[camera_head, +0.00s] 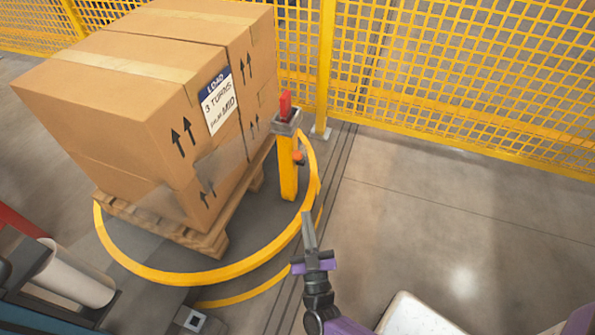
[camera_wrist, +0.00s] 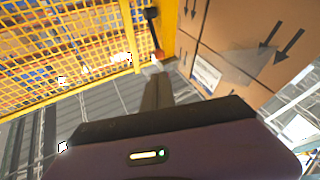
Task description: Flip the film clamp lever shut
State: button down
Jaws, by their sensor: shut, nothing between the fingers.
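The film clamp stands on a yellow post (camera_head: 288,175) beside the boxes. A grey block (camera_head: 286,122) with an upright red piece (camera_head: 286,104) tops it. An orange knob (camera_head: 298,157) sticks out from the post's right side. In the wrist view, a dark lever arm (camera_wrist: 153,32) with an orange end (camera_wrist: 158,54) shows against the yellow post (camera_wrist: 169,25). My gripper (camera_head: 308,217) is shut and empty, in front of and below the knob in the head picture, apart from it. Its fingers (camera_wrist: 156,86) point toward the post in the wrist view.
Stacked cartons (camera_head: 120,110) stand on a wooden pallet (camera_head: 213,243) inside a yellow floor ring (camera_head: 215,276). A yellow mesh fence (camera_head: 450,75) runs behind the post. A white roll (camera_head: 75,274) lies at lower left.

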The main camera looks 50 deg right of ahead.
aim_at(298, 155)
jog(key=b+x, duration=0.2)
jog(key=x, duration=1.2)
jog(key=shift+r, duration=0.1)
jog(key=p, duration=0.1)
jog(key=r+p, duration=0.1)
jog(key=p, duration=0.1)
jog(key=shift+w+d+r+m+g, duration=0.1)
jog(key=shift+d+m+g, duration=0.2)
jog(key=shift+g, duration=0.1)
jog(key=w+d+r+m+g+y+p, duration=0.1)
jog(key=d+p, duration=0.4)
jog(key=p, duration=0.6)
jog(key=w+d+r+m+g+y+p, duration=0.2)
jog(key=d+g+y+p, duration=0.3)
jog(key=p, duration=0.7)
jog(key=shift+w+d+m, duration=0.4)
jog(key=shift+w+m, duration=0.05)
jog(key=shift+m, duration=0.15)
jog(key=shift+d, duration=0.25)
